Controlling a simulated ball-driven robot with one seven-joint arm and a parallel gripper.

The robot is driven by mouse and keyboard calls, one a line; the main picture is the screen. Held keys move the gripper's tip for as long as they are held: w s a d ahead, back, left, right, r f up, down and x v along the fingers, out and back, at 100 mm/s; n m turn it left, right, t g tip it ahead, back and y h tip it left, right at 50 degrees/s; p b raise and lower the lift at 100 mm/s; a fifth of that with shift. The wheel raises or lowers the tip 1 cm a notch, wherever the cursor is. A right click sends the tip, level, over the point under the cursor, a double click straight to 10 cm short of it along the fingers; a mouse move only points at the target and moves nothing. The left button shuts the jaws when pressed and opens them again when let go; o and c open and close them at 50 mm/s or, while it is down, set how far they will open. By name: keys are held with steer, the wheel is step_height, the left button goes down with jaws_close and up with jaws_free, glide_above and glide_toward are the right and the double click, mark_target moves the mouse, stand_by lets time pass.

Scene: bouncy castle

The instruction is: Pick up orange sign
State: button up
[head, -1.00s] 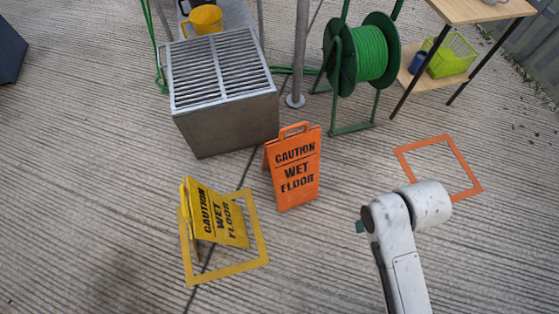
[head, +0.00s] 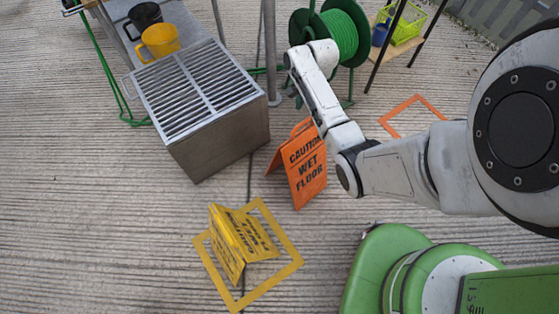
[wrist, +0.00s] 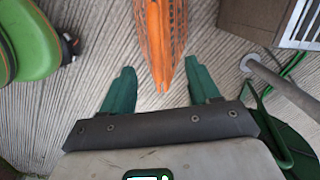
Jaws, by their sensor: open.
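The orange sign (head: 304,172) reads "CAUTION WET FLOOR" and stands upright as an A-frame on the concrete, just right of the metal grate box in the head view. Its upper right edge is partly covered by my arm. In the wrist view the orange sign (wrist: 162,40) shows from above, its near end lying between and a little ahead of my fingertips. My gripper (wrist: 162,84) is open, with one green finger on each side of the sign's line, and nothing is held.
The grate-topped metal box (head: 220,135) stands close left of the orange sign. A green hose reel (head: 340,35), a pole (head: 270,50) and an empty orange floor frame (head: 404,107) are nearby.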

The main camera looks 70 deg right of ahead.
steer(key=b, duration=0.1)
glide_above(303, 130)
step_height(303, 130, down, 5)
steer(key=shift+d+f, duration=0.15)
steer(key=f, duration=0.1)
steer(key=f+b, duration=0.1)
steer(key=f, duration=0.1)
steer(key=a+f, duration=0.1)
steer(key=f, duration=0.1)
steer(key=shift+s+f+b, duration=0.15)
steer(key=shift+b, duration=0.25)
jaws_close()
stand_by(0.9)
